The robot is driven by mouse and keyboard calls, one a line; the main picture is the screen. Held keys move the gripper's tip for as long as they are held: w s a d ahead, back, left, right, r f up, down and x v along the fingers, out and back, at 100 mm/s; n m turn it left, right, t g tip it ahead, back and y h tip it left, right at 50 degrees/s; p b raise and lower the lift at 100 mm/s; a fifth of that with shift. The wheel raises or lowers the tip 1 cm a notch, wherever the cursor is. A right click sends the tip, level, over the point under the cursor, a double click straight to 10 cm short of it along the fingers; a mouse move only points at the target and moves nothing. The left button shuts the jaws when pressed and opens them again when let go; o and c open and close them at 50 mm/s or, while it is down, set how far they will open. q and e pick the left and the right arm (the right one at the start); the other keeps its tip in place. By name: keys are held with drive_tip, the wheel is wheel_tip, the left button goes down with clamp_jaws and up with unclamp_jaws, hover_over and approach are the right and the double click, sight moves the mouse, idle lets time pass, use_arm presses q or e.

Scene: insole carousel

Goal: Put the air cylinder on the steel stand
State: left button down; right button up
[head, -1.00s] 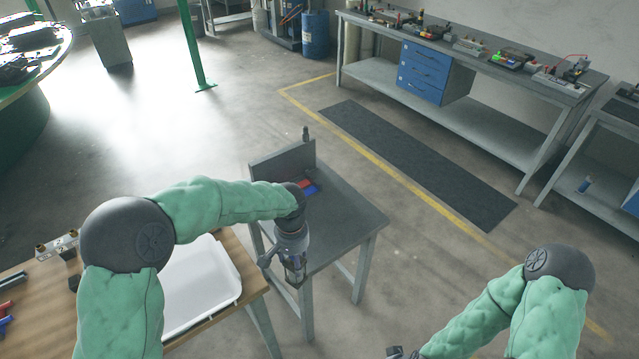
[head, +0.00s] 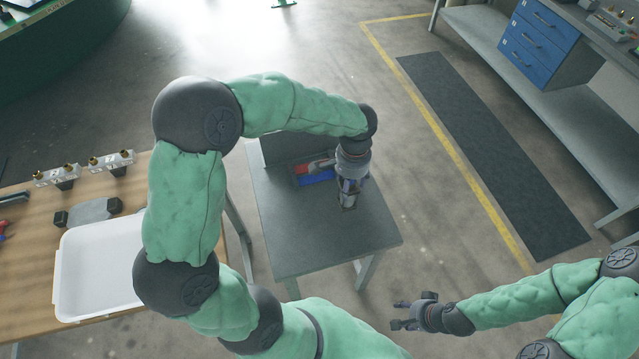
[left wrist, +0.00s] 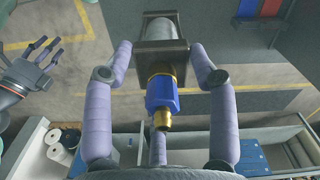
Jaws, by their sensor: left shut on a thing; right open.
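The steel stand (head: 295,240) is a grey table with a raised back plate, in the middle of the head view. My left gripper (head: 348,194) is over the right part of its top. In the left wrist view its fingers (left wrist: 160,75) are shut on the air cylinder (left wrist: 163,50), which has a grey barrel, dark square end block, blue fitting and brass tip. In the head view the gripper mostly hides the cylinder, and I cannot tell whether it touches the stand. My right gripper (head: 408,312) is open and empty, beside the stand at the lower right.
Red and blue items (head: 316,172) lie on the stand near the back plate, close to my left gripper. A white tray (head: 75,300) and fittings (head: 110,160) are on the wooden table at left. The stand's front top is clear.

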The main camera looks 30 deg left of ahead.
use_arm(q)
drive_tip(key=shift+s+a+r+m, duration=0.3)
drive_tip(key=shift+a+m, duration=0.1)
drive_tip(key=shift+m, duration=0.1)
drive_tip(key=s+a+r+m, duration=0.1)
drive_tip(key=s+a+m, duration=0.2)
drive_tip(key=s+m, duration=0.5)
drive_tip(key=s+a+r+m, duration=0.1)
drive_tip(key=s+a+m, duration=0.2)
drive_tip(key=s+m, duration=0.55)
drive_tip(key=w+d+f+b, duration=0.2)
drive_tip(key=w+f+b, duration=0.3)
drive_tip(key=w+f, duration=0.7)
drive_tip(key=shift+w+d+f, duration=0.35)
drive_tip(key=shift+w+f, duration=0.05)
drive_tip(key=shift+w, duration=0.5)
drive_tip(key=shift+f+m+b, duration=0.2)
drive_tip(key=shift+m+b, duration=0.05)
drive_tip(key=shift+b, duration=0.05)
drive_tip(key=shift+c, duration=1.8)
unclamp_jaws()
